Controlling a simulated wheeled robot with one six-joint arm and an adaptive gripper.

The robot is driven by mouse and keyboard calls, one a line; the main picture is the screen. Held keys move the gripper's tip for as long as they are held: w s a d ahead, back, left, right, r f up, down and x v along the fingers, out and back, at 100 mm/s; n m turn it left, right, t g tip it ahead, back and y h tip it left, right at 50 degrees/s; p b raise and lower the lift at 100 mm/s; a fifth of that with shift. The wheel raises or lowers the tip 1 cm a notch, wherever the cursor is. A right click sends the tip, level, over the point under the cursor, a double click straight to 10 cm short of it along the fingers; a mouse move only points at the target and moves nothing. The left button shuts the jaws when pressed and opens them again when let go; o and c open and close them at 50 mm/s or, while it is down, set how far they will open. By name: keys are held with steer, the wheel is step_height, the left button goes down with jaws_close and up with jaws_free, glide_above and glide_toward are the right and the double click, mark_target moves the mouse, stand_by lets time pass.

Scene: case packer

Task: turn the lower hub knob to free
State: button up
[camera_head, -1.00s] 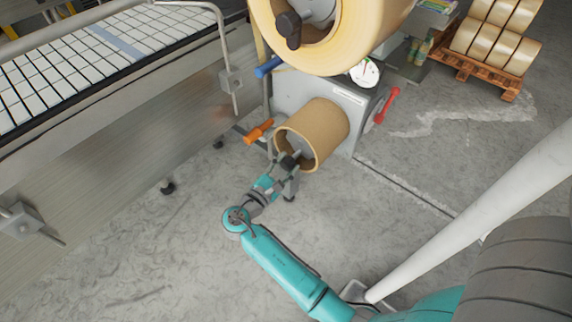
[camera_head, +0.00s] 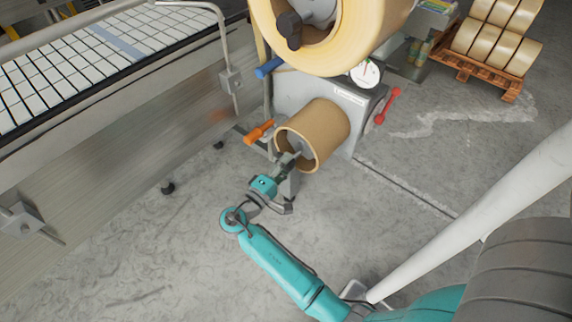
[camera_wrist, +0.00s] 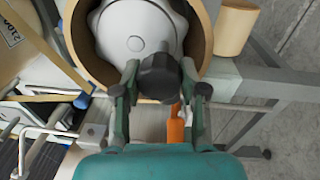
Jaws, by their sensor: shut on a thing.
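The lower hub knob (camera_wrist: 160,77) is black and lobed. It stands out in front of the pale grey hub (camera_wrist: 138,28) inside a brown cardboard core (camera_wrist: 82,45). In the wrist view, my gripper (camera_wrist: 161,88) has one finger on each side of the knob and is shut on it. In the head view, my gripper (camera_head: 287,161) is at the open front end of the lower core (camera_head: 328,125). The fingers hide most of the knob there. The hub's lock state cannot be read from these views.
A large tape roll with its own black knob (camera_head: 289,29) hangs above. An orange handle (camera_head: 260,130) is left of the core, a blue handle (camera_head: 268,67) above it, a red lever (camera_head: 388,105) at right. The conveyor side (camera_head: 110,150) stands left. Floor in front is clear.

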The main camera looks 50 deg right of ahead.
steer(key=shift+o, duration=0.4)
steer(key=m, duration=0.5)
steer(key=shift+w+m+g, duration=0.1)
steer(key=shift+m+g, duration=0.2)
steer(key=shift+m, duration=0.1)
steer(key=shift+r+m, duration=0.15)
steer(key=shift+m, duration=0.45)
steer(key=shift+w+r, duration=0.1)
steer(key=shift+r, duration=0.1)
steer(key=o, duration=1.1)
steer(key=shift+f, duration=0.15)
steer(key=shift+a+f, duration=0.1)
steer(key=shift+a, duration=0.15)
steer(key=a, duration=0.7)
steer(key=a+f, duration=0.1)
steer(key=a, duration=0.3)
steer(key=shift+s+a, duration=0.25)
